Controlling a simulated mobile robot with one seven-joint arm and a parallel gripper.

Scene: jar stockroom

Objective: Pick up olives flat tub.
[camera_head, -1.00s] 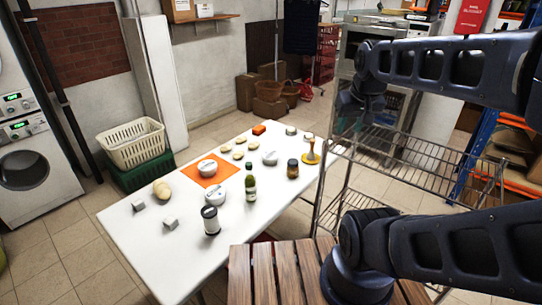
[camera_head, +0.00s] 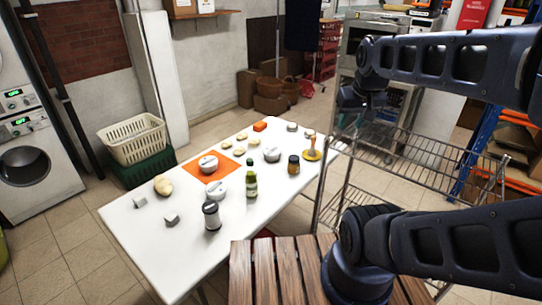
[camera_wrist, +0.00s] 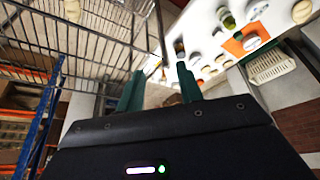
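Several flat round grey-white tubs stand on the white table. One tub (camera_head: 208,164) sits on an orange mat, one tub (camera_head: 215,190) is just in front of it, and one tub (camera_head: 272,155) is to the right. No label is readable, so I cannot tell which tub holds olives. My gripper (camera_wrist: 160,68) is open and empty, its two green fingers apart in the wrist view. In the head view my gripper (camera_head: 364,98) hangs above the wire rack, right of the table and away from the tubs.
A wire rack (camera_head: 420,158) stands right of the table (camera_head: 150,245). The near-left table end is mostly clear.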

